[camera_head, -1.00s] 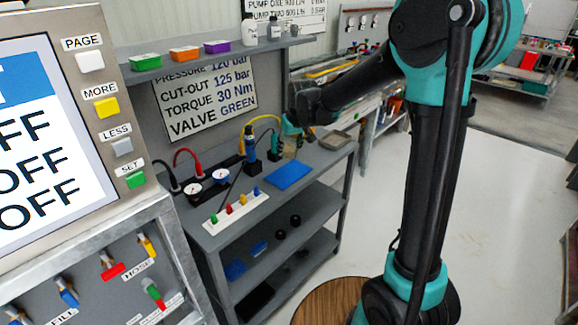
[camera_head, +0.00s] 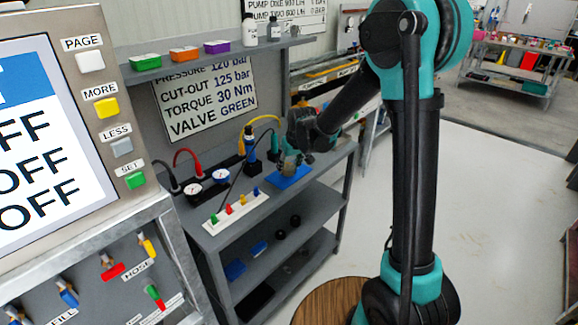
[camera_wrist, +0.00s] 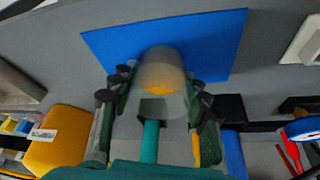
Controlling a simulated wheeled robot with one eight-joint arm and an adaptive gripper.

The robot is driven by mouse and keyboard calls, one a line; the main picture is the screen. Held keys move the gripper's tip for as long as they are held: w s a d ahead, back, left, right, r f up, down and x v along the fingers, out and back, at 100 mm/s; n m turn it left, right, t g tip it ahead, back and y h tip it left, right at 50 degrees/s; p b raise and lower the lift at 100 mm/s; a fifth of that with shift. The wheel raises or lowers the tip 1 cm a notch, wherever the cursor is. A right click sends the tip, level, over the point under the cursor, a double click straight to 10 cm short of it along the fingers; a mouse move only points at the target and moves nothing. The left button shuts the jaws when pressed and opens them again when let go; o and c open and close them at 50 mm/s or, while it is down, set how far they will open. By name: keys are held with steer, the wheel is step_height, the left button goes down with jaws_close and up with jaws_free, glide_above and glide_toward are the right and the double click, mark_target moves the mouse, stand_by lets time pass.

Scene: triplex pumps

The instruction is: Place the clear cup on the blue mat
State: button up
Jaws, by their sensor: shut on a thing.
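The clear cup (camera_wrist: 163,72) is between the fingers of my gripper (camera_wrist: 160,108) in the wrist view; it is translucent with a yellowish-orange patch inside. My gripper is shut on it. The blue mat (camera_wrist: 215,40) lies flat behind the cup in that view. In the head view my gripper (camera_head: 296,160) is over the blue mat (camera_head: 284,183) on the grey bench top. I cannot tell whether the cup's base touches the mat or hangs just above it.
A white strip with coloured pegs (camera_head: 236,212) lies in front of the mat, to its left. Gauges (camera_head: 207,182) and a blue-and-black upright tool (camera_head: 250,143) stand at the left. A yellow block (camera_wrist: 60,138) shows in the wrist view. The bench edge is close to the mat's right.

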steer(key=o, duration=1.3)
steer(key=v, duration=1.2)
steer(key=s+d+f+m, duration=0.2)
steer(key=s+d+f, duration=0.2)
steer(key=s+d, duration=0.3)
steer(key=s+d+f+m+h, duration=0.1)
steer(key=s+d+f, duration=0.3)
steer(key=s+d, duration=0.4)
steer(key=s+d+f+m+h, duration=0.1)
steer(key=s+d+f+m, duration=0.2)
steer(key=s+d, duration=0.5)
steer(key=shift+s+d+f, duration=0.15)
steer(key=shift+d+f, duration=0.25)
steer(key=shift+f, duration=0.25)
